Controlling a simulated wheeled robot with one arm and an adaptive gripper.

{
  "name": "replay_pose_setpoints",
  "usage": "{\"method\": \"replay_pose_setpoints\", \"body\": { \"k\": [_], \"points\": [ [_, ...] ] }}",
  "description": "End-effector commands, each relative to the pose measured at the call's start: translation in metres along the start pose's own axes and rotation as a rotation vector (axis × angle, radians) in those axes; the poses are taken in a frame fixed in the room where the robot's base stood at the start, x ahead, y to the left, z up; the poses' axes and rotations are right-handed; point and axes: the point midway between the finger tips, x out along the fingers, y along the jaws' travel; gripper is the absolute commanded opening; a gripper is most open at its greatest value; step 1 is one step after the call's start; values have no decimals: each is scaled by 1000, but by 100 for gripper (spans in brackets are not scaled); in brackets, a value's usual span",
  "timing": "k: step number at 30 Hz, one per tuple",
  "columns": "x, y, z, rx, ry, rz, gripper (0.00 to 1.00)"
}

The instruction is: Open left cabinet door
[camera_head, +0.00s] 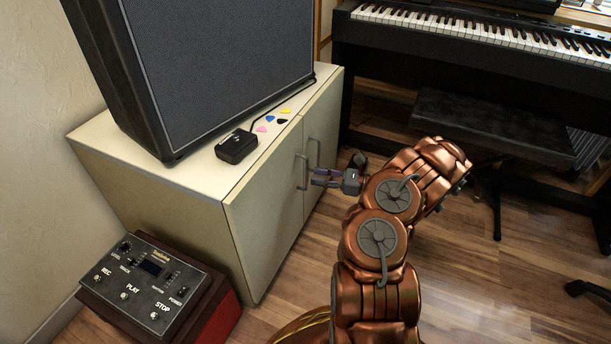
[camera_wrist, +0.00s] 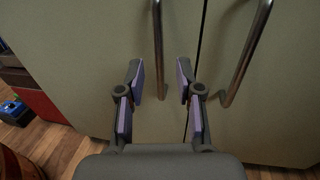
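The cream cabinet's left door (camera_head: 264,219) is closed, flush with the right door (camera_head: 322,130). The left door's vertical metal bar handle (camera_head: 301,173) stands beside the seam. In the wrist view this left handle (camera_wrist: 158,50) runs down between my two fingers in the picture. My gripper (camera_head: 334,172) is open in front of the doors, close to the handles. In the wrist view my gripper (camera_wrist: 160,75) has a wide gap between its purple-padded fingers, and neither visibly touches the handle. I cannot tell how deep the handle lies between them. The right door's handle (camera_wrist: 246,55) is right of the fingers.
A large speaker (camera_head: 215,60), a small black box (camera_head: 236,146) and several coloured picks sit on the cabinet top. A red-sided recorder pedal unit (camera_head: 150,285) stands on the floor near the left door. A piano (camera_head: 470,45) and bench (camera_head: 490,128) are at right. Wood floor (camera_head: 300,270) before the left door is partly free.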

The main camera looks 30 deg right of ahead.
Motion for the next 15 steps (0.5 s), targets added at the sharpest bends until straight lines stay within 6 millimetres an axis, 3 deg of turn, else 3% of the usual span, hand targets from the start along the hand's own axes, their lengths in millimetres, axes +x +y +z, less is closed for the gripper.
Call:
{"method": "replay_pose_setpoints", "body": {
  "k": [6,15],
  "points": [
    [31,0,-3,-1,3,4,36],
    [43,0,0,-1,1,1,36]
  ]
}}
